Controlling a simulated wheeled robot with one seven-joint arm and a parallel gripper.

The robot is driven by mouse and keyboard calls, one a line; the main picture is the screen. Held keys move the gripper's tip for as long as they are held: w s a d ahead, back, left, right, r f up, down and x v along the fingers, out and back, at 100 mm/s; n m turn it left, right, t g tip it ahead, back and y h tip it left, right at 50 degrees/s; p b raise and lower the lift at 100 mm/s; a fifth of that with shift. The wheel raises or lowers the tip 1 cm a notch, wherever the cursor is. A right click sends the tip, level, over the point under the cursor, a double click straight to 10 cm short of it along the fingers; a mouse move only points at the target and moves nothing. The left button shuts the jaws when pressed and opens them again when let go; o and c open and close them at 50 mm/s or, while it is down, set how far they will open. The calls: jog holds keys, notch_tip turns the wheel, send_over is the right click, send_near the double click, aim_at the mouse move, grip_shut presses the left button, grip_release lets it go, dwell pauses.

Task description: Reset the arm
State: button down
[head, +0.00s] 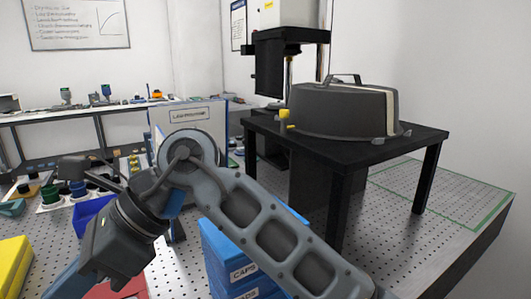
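My arm crosses the lower middle of the head view, with a ribbed grey link, a round joint and a dark wrist block. What looks like my gripper (98,176) is at the left, a dark narrow shape above the workbench. Its fingertips are small and seen against clutter, so I cannot tell whether they are apart or closed. I see no object clearly held in it. My arm hides part of the bench behind it.
A black stand (345,150) carries a dark grey domed cover (335,108) on the right. Blue boxes labelled CAPS (236,262) stand behind my arm. A yellow bin (14,262) is at lower left. A perforated bench top (400,240) is clear at right, with a green-outlined area.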

jog(key=s+d+m+g+y+b, duration=0.2)
jog(key=s+d+m+g+y, duration=0.15)
jog(key=s+m+y, duration=0.4)
jog(key=s+d+f+m+t+b, duration=0.15)
jog(key=d+f+m+t, duration=0.25)
jog(key=d+m+t, duration=0.9)
jog(key=d+f+m+t+b, duration=0.2)
jog(key=d+f+m+t, duration=0.4)
jog(key=m+t, duration=1.3)
jog(key=s+d+f+m+g+h+b, duration=0.2)
jog(key=s+d+f+m+g+h, duration=0.2)
jog(key=s+d+f+m+h, duration=0.3)
jog(key=s+d+f+m+g+h+b, duration=0.1)
jog(key=s+d+f+m+g+h, duration=0.2)
jog(key=s+d+f+m+h, duration=0.4)
jog(key=s+d+m+h, duration=0.2)
jog(key=s+d+m, duration=0.1)
jog(key=d+m, duration=0.3)
jog(key=shift+s+d+f+g+b, duration=0.25)
jog(key=shift+s+d+g+b, duration=0.1)
jog(key=shift+d, duration=0.6)
jog(key=shift+a+h, duration=0.1)
jog(key=shift+h, duration=0.15)
